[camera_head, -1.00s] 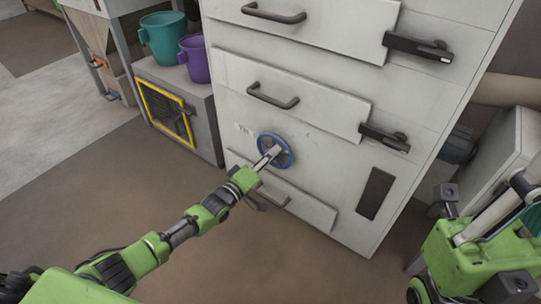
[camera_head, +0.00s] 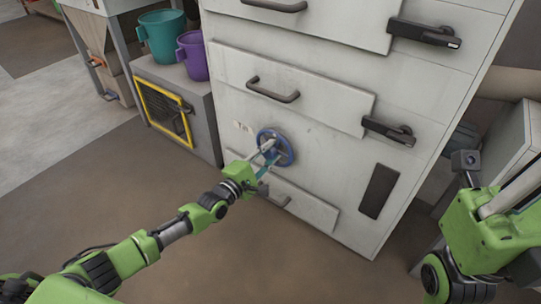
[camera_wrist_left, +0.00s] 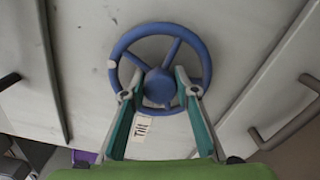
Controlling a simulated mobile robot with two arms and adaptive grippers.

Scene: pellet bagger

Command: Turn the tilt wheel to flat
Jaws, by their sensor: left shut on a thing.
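The blue tilt wheel (camera_head: 290,149) is mounted on the front of the pale cabinet, between the middle and bottom handles. In the left wrist view the wheel (camera_wrist_left: 202,62) shows its spokes, a round hub and a pale mark on the left of the rim. My left gripper (camera_head: 267,150) is at the wheel. In the wrist view its teal-padded fingers (camera_wrist_left: 159,90) lie on either side of the hub and lower spoke, shut on the wheel. A small label (camera_wrist_left: 142,127) reading "Tilt" is partly hidden by the left finger.
The cabinet (camera_head: 330,190) has dark handles, including a bar handle (camera_head: 272,90) above the wheel and black latches (camera_head: 388,131) at right. A teal bucket (camera_head: 161,36) and purple bucket (camera_head: 192,55) stand on a grey box at left. The floor in front is clear.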

